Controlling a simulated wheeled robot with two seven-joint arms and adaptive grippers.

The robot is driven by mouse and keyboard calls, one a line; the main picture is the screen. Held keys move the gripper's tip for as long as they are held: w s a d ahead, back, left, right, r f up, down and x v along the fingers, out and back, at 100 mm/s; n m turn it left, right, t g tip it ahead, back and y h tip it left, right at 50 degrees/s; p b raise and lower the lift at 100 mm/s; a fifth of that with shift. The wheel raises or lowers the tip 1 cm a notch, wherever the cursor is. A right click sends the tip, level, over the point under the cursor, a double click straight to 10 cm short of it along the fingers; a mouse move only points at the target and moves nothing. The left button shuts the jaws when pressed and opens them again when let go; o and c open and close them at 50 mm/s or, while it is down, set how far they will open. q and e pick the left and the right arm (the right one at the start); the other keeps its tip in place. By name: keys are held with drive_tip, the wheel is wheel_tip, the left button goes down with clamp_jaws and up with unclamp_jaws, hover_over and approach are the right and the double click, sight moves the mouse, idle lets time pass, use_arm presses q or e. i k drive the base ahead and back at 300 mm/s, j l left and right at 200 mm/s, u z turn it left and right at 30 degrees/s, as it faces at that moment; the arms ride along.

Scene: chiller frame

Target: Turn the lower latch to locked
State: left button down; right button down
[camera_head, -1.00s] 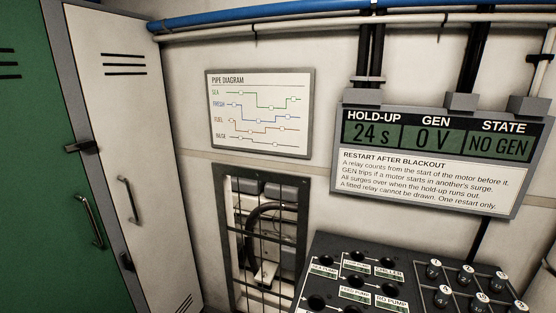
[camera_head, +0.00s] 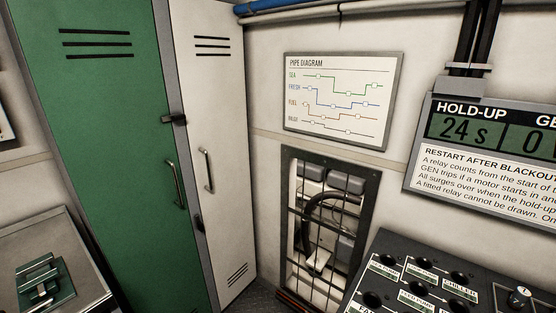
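A green locker door (camera_head: 110,150) and a white locker door (camera_head: 215,140) stand side by side at the left. The upper latch (camera_head: 174,119) is a dark piece lying roughly level across the grey strip between the doors. The lower latch (camera_head: 197,223) is a small dark piece low on the seam at the white door's left edge. It looks more upright than the upper one, but it is too small to read its setting surely. Both doors look closed. Neither of my grippers is in view.
A grey case or counter (camera_head: 30,235) with a green handled piece (camera_head: 45,282) stands at the lower left. A barred wall opening (camera_head: 325,225) is right of the lockers. A black relay panel (camera_head: 400,300) juts in at the lower right, under a display board (camera_head: 490,165).

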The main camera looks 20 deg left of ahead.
sight(199, 225)
drive_tip(key=u, duration=1.3)
drive_tip(key=k+z, duration=0.15)
drive_tip(key=z, duration=0.25)
drive_tip(key=k+z, duration=0.15)
drive_tip(key=z, duration=0.25)
drive_tip(key=k+z, duration=0.1)
drive_tip(key=z, duration=0.3)
